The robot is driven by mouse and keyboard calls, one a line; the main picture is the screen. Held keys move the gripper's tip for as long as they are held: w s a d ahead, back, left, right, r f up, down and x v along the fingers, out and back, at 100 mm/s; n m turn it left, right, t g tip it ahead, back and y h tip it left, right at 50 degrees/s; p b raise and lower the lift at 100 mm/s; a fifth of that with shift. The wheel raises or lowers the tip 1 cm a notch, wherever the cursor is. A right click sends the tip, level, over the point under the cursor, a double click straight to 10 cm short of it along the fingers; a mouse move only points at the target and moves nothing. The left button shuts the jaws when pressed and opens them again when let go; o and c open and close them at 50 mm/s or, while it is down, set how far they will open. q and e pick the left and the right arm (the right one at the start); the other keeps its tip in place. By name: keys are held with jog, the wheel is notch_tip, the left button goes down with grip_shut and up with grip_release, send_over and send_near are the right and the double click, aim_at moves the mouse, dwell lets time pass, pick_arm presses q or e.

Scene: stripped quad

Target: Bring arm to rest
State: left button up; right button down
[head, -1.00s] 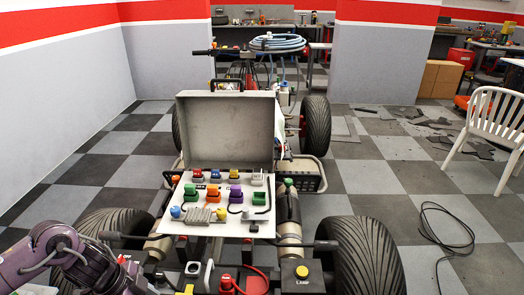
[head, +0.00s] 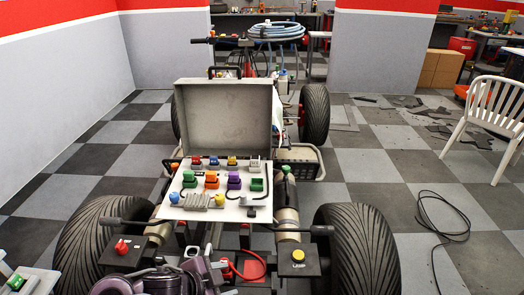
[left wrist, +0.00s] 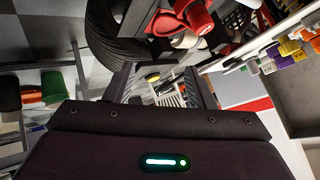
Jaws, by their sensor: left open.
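My left arm shows at the bottom of the head view, with purple and metallic links low in front of the quad's front end. My left gripper (left wrist: 163,82) is open in the left wrist view, its two dark fingers spread apart. Nothing is clearly held between them; quad parts show beyond the gap. My right arm and gripper are not in view.
The stripped quad fills the middle, with large tyres (head: 357,250) and an open case (head: 225,132) above a board of coloured connectors (head: 218,213). A yellow-button box (head: 298,262) stands front right. A white chair (head: 490,115) and loose cable (head: 445,228) are at right.

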pick_arm(q)
jog(key=s+a+n+g+y, duration=0.3)
jog(key=s+a+n+y, duration=0.3)
jog(key=s+a+n, duration=0.6)
jog(key=s+d+f+g+p, duration=0.1)
jog(key=s+f+p, duration=0.1)
jog(key=f, duration=1.1)
jog(key=s+d+f+g+p, duration=0.1)
jog(key=f+p, duration=0.1)
jog(key=f, duration=1.1)
jog(key=s+a+f+p, duration=0.1)
jog(key=s+a+f, duration=0.1)
jog(key=s+f, duration=0.5)
jog(key=s+a+f+p, duration=0.2)
jog(key=s+f, duration=0.6)
jog(key=s, duration=0.5)
jog(key=shift+g, duration=0.4)
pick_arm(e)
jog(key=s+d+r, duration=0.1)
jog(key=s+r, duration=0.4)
